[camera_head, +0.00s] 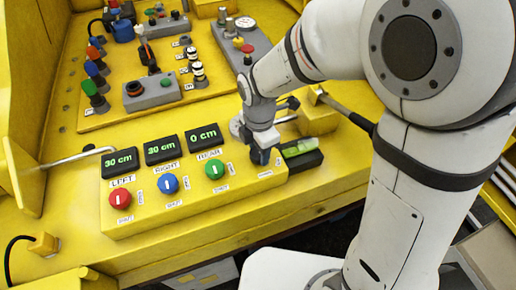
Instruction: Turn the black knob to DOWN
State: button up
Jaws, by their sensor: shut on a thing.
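My gripper (263,155) points down at the right end of the yellow control panel (140,222), beyond the green knob. It is shut on the black knob, which its fingers hide almost wholly. The knob's pointer and the DOWN label cannot be made out. In the same row are a red knob (120,199) under LEFT, a blue knob (168,184) under RIGHT and a green knob (215,169) under REAR. Above them, the left display (119,161) and the right display (161,149) both read 30 cm; the rear display (203,137) reads 0 cm.
A black tray with a green spirit level (299,148) lies just right of my gripper. A grey lever bar (75,157) stands at the left. A board (142,70) with several switches and buttons is behind. A black-handled bar (345,108) passes behind my arm.

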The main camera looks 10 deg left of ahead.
jog(key=m+b, duration=0.1)
jog(key=m, duration=0.4)
jog(key=shift+f+b, duration=0.1)
jog(key=shift+b, duration=0.3)
jog(key=m+b, duration=0.1)
jog(key=m, duration=0.4)
jog(key=shift+m, duration=0.3)
jog(key=o, duration=1)
notch_tip(320, 180, up, 8)
jog(key=shift+s+b, duration=0.1)
jog(key=shift+b, duration=0.3)
